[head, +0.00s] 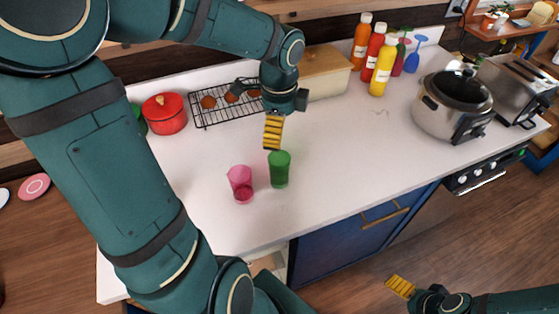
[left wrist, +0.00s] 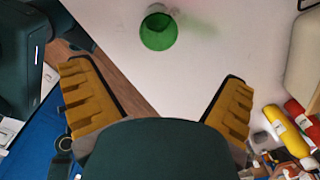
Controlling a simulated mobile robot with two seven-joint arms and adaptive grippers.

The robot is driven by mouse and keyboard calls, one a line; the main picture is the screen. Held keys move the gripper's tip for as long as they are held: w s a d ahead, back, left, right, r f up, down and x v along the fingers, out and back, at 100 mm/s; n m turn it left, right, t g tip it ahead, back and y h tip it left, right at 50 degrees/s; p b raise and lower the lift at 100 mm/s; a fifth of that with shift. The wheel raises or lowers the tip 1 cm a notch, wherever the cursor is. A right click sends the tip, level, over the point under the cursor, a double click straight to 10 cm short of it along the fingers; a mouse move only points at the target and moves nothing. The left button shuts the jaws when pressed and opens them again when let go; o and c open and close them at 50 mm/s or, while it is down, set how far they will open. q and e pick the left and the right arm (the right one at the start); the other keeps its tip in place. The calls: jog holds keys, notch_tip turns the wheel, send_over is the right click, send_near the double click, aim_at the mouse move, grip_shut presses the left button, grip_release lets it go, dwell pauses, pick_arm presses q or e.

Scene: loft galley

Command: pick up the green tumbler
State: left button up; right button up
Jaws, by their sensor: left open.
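The green tumbler (head: 279,170) stands upright on the white counter, near its front part. It also shows in the left wrist view (left wrist: 158,33), beyond and between my fingertips. My left gripper (head: 273,134) is above and just behind the tumbler in the head view, apart from it. In the left wrist view its yellow fingers (left wrist: 162,105) are spread wide with nothing between them. My right gripper (head: 400,287) is low at the bottom right, in front of the counter and far from the tumbler; its jaw opening cannot be made out.
A pink tumbler (head: 240,182) stands close left of the green one. Behind are a red pot (head: 165,114), a wire rack (head: 205,117), a bread box (head: 325,72) and sauce bottles (head: 383,66). A cooker (head: 450,105) stands right. The counter (head: 345,150) is clear right of the tumblers.

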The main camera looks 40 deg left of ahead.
aim_at(279, 159)
pick_arm(q)
notch_tip(279, 159, down, 8)
jog(key=shift+f+b, duration=0.1)
jog(key=shift+b, duration=0.75)
notch_tip(279, 159, down, 5)
jog(key=shift+a+f+b, duration=0.1)
jog(key=shift+a+b, duration=0.05)
jog(key=shift+b, duration=0.6)
jog(key=c, duration=1.4)
